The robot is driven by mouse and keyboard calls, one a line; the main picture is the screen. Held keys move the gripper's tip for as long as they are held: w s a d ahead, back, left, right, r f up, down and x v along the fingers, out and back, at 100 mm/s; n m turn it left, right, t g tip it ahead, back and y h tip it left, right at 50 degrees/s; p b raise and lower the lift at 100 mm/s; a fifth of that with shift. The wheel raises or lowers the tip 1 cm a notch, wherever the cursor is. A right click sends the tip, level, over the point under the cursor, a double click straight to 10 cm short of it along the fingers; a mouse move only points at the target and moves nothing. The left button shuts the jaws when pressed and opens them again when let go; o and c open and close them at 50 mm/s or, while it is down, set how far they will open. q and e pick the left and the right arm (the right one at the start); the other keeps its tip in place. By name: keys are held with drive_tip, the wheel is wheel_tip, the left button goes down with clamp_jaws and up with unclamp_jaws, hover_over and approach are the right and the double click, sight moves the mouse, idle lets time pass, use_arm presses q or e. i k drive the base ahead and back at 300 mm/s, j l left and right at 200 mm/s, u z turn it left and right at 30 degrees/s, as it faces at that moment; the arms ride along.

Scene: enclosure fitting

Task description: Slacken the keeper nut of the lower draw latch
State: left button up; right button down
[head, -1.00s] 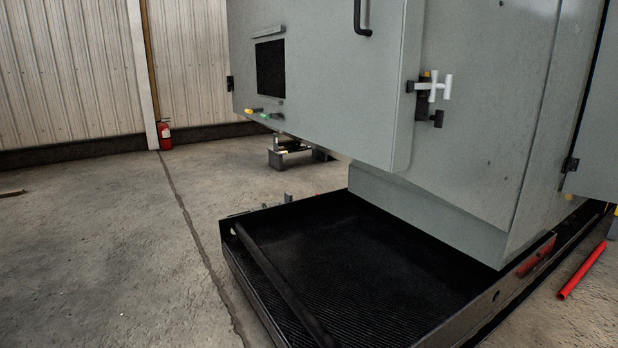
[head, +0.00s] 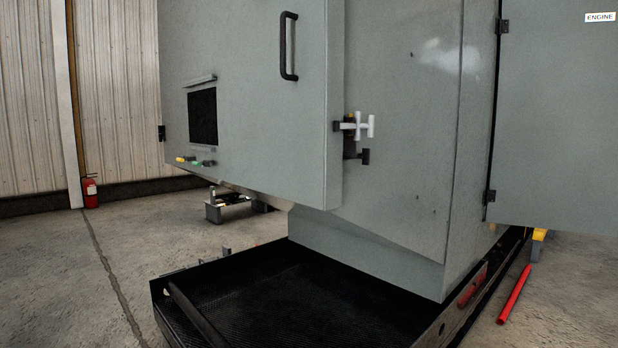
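A draw latch (head: 357,127) with a pale T-shaped handle sits at the free edge of the grey enclosure door (head: 265,120), on the enclosure's side wall. A small black keeper-like part (head: 362,156) shows just below the handle. The keeper nut itself is too small to tell apart. Only this one latch is visible, so I cannot tell from the picture whether it is the lower one. Neither of my grippers is in view.
A black ribbed tray (head: 270,290) with a raised rim lies below the enclosure. A red bar (head: 514,294) lies on the floor at the right. A second grey panel (head: 560,130) stands at the right. A fire extinguisher (head: 90,191) stands by the wall. The left floor is clear.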

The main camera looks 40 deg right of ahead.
sight(365, 156)
drive_tip(key=z, duration=1.55)
